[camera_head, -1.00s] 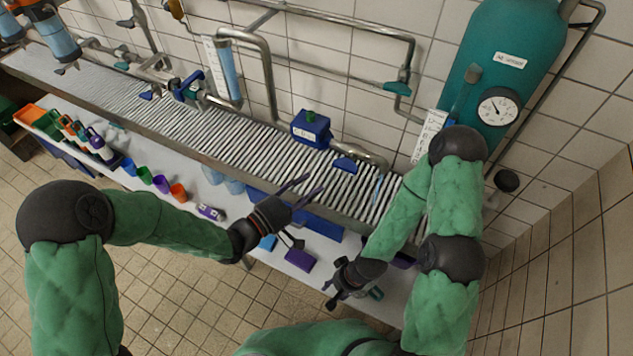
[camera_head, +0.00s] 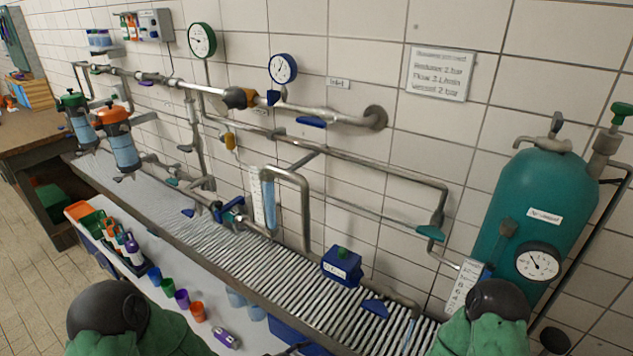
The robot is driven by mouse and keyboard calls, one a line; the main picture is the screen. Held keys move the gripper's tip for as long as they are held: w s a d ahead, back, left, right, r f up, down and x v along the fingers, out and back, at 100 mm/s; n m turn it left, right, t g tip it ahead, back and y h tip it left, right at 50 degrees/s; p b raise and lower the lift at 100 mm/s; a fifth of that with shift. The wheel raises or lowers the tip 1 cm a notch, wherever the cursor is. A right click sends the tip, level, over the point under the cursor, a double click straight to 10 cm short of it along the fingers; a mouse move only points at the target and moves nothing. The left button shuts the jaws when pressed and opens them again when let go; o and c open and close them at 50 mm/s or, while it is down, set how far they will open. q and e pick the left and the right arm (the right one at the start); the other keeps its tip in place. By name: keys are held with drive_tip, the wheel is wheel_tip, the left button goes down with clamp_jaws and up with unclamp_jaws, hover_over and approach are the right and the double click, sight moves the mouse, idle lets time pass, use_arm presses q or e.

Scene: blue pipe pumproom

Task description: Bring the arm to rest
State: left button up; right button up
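My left arm shows only as a black joint (camera_head: 108,305) and green padded sleeve at the bottom left. A small dark piece at the bottom edge, right of the white shelf's purple item, may be a tip of my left gripper; the rest is cut off by the frame. My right arm shows only as a black joint (camera_head: 497,300) and green sleeve at the bottom right, in front of the teal tank's foot. My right gripper is below the picture. No held object shows.
A ribbed drain channel (camera_head: 255,268) runs along the tiled wall under pipes and valves. A blue box (camera_head: 342,266) stands on it. A teal tank (camera_head: 535,205) with a gauge is at the right. Cups and bottles stand on the white shelf (camera_head: 185,328) below.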

use_arm(q)
drive_tip(key=s+a+f+m+g+y, duration=0.2)
drive_tip(key=s+a+f+g, duration=0.1)
drive_tip(key=s+f, duration=0.5)
drive_tip(key=s+a+f+m+g+y, duration=0.1)
drive_tip(key=s+a+f+g, duration=0.3)
drive_tip(key=s+f, duration=0.5)
drive_tip(key=shift+s+a+f+m+g+y, duration=0.2)
drive_tip(key=shift+s+f+m+g+y, duration=0.15)
drive_tip(key=shift+g+y, duration=0.5)
